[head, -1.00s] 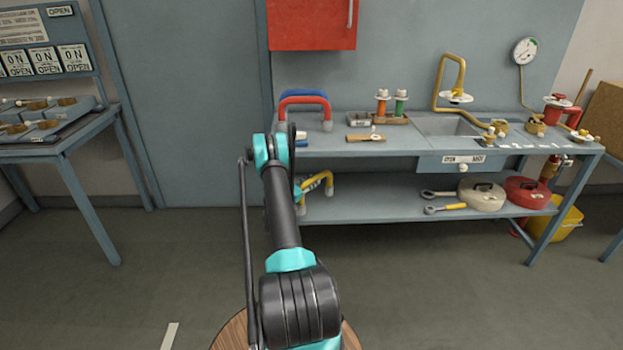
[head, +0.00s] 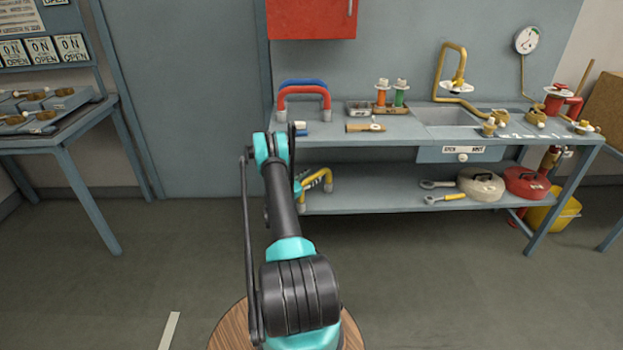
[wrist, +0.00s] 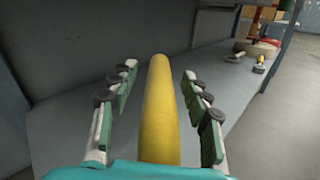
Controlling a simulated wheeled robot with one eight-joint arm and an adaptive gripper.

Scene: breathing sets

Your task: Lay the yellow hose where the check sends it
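The yellow hose (head: 320,180) is a bent, arch-like piece with pale ends, standing at the left end of the bench's lower shelf (head: 390,200). My arm hides part of its left side in the head view. In the wrist view the yellow hose (wrist: 160,110) runs up the middle between the fingers of my gripper (wrist: 160,88). My gripper is open, with a gap on each side of the hose. In the head view my gripper is mostly hidden behind my arm, by the shelf's left end. A white pressure gauge (head: 527,40) is on the wall at right.
Red (head: 303,90) and blue (head: 303,82) hoses stand on the benchtop's left end, above the yellow one. Wrenches (head: 444,199) and round cases (head: 481,188) lie farther right on the lower shelf. A labelled drawer (head: 462,154) hangs under the top. The floor in front is clear.

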